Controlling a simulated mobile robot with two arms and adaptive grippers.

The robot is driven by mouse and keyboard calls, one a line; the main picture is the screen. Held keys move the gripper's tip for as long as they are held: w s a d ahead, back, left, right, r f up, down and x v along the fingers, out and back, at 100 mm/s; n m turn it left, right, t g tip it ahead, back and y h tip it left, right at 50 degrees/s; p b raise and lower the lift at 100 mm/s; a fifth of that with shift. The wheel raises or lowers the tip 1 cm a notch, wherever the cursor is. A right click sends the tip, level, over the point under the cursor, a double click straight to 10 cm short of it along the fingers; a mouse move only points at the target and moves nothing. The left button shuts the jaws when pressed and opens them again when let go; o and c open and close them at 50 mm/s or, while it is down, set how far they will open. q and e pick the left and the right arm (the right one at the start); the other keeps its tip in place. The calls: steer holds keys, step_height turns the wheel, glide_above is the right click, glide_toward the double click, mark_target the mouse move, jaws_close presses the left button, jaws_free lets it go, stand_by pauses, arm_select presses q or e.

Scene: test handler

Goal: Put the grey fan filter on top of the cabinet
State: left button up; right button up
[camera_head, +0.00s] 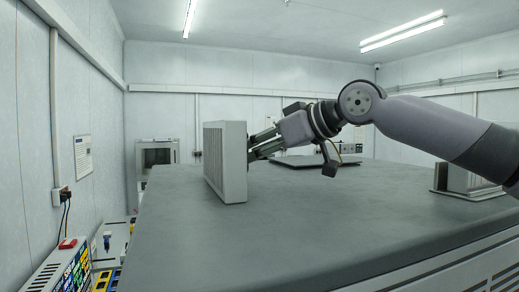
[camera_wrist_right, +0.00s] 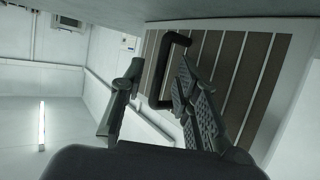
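The grey fan filter (camera_head: 233,163) stands upright on the left part of the cabinet top (camera_head: 300,215); its lower edge appears to touch the surface. In the right wrist view its slatted face (camera_wrist_right: 235,75) carries a black U-shaped handle (camera_wrist_right: 154,75). My right gripper (camera_head: 252,146) is at the filter's right side. In the right wrist view its two fingers (camera_wrist_right: 158,65) are spread apart, with the handle's long bar between them in the picture. I see clear gaps at the bar; contact cannot be told. My left gripper is not in view.
A flat dark panel (camera_head: 300,161) lies on the cabinet behind my right gripper. A grey upright block (camera_head: 462,182) stands at the right, partly behind my arm. Instruments (camera_head: 60,268) sit low at the left. The front middle of the cabinet top is clear.

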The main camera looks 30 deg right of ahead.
steer(key=shift+r, duration=0.2)
steer(key=shift+s+d+b, duration=0.1)
steer(key=shift+s+b, duration=0.2)
steer(key=shift+s, duration=0.05)
steer(key=b+v, duration=0.3)
steer(key=v, duration=0.8)
steer(key=shift+s+d+r, duration=0.1)
steer(key=shift+r, duration=0.05)
